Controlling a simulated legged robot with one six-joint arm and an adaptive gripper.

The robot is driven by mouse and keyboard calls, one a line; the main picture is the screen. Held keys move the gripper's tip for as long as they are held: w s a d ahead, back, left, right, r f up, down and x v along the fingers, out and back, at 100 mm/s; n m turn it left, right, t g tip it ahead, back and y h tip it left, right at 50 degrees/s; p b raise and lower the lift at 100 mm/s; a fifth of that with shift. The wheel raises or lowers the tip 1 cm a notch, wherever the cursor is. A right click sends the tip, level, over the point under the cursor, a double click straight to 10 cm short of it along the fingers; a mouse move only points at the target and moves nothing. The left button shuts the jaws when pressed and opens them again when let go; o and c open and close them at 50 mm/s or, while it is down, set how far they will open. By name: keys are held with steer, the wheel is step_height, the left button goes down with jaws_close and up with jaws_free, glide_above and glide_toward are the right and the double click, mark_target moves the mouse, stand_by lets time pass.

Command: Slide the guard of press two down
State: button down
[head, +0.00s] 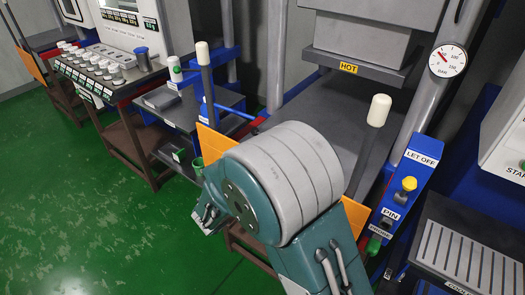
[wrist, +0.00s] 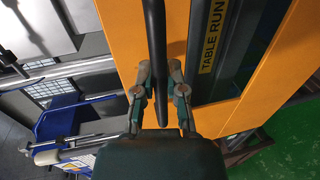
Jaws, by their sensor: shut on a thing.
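The orange guard (wrist: 226,118) fills the middle of the wrist view, with a dark panel marked TABLE RUN (wrist: 213,37). A dark bar handle (wrist: 154,25) runs along its front. My gripper (wrist: 161,85) has a finger on each side of this bar and is shut on it. In the head view the orange guard (head: 355,216) shows on both sides of my arm, low in front of the press (head: 340,100) with the HOT label. My arm hides its middle, the handle and most of my gripper there.
White-topped levers (head: 377,112) stand on both sides of the press bed. A blue LET OFF box (head: 408,185) with a yellow knob is at the right, near a grey slatted table (head: 470,255). A bench with several pots (head: 100,72) stands far left. The green floor (head: 80,190) is clear.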

step_height(320, 180, down, 18)
steer(key=shift+a, duration=0.15)
steer(key=shift+s+f, duration=0.1)
steer(key=shift+f, duration=0.05)
steer(key=c, duration=0.7)
jaws_free()
steer(key=shift+a, duration=0.2)
steer(key=v, duration=1.1)
steer(key=shift+s+a, duration=0.3)
steer(key=shift+a, duration=0.1)
